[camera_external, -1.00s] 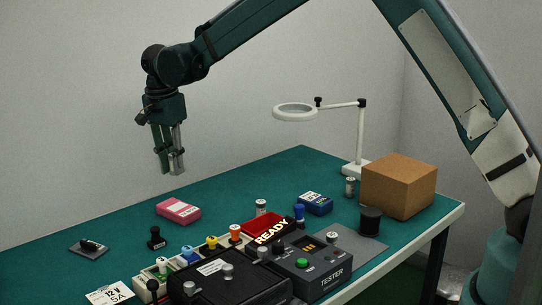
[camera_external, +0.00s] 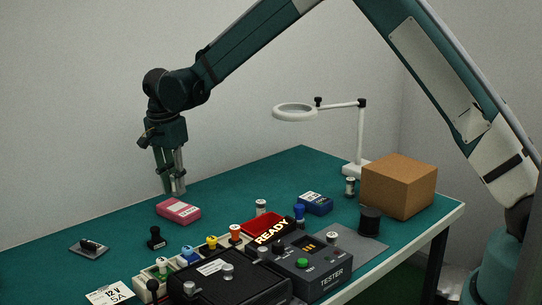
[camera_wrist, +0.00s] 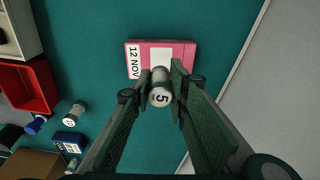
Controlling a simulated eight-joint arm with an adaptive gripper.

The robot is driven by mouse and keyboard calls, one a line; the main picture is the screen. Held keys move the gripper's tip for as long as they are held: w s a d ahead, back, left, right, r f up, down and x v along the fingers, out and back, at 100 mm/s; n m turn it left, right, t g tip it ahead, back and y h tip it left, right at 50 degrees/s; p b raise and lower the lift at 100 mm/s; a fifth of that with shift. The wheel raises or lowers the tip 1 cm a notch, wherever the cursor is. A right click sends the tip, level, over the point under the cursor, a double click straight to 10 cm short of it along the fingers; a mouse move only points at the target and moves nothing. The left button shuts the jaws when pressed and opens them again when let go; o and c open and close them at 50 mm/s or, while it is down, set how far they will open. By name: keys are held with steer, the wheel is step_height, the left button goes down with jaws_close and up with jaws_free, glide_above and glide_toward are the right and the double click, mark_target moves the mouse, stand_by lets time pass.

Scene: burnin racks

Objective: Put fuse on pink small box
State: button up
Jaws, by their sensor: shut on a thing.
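The pink small box (camera_external: 178,210) lies flat on the green table, left of the middle. In the wrist view its pink top (camera_wrist: 185,60) has a white label reading "12 NOV". My gripper (camera_external: 172,190) is above the box with fingers pointing down. In the wrist view my gripper (camera_wrist: 160,88) is shut on the fuse (camera_wrist: 160,95), a small silvery cylinder with a white end marked "5". The fuse appears over the near edge of the pink box there, and the gap between them is hard to tell. In the external view the fuse is too small to make out.
A red tray (camera_external: 258,222), a blue box (camera_external: 315,203), a tester (camera_external: 312,268) and several colored knobs stand to the right and front. A cardboard box (camera_external: 400,187) and magnifier lamp (camera_external: 359,140) stand at the right. Table behind the pink box is clear.

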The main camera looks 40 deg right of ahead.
mark_target(175, 190)
steer(key=shift+f, duration=1.8)
steer(key=shift+f, duration=0.15)
steer(key=o, duration=0.9)
steer(key=shift+r, duration=0.2)
steer(key=r, duration=0.4)
steer(key=a+r, duration=0.1)
steer(key=r, duration=0.7)
steer(key=shift+s+a, duration=0.1)
steer(key=shift+a, duration=0.1)
steer(key=shift+f, duration=0.1)
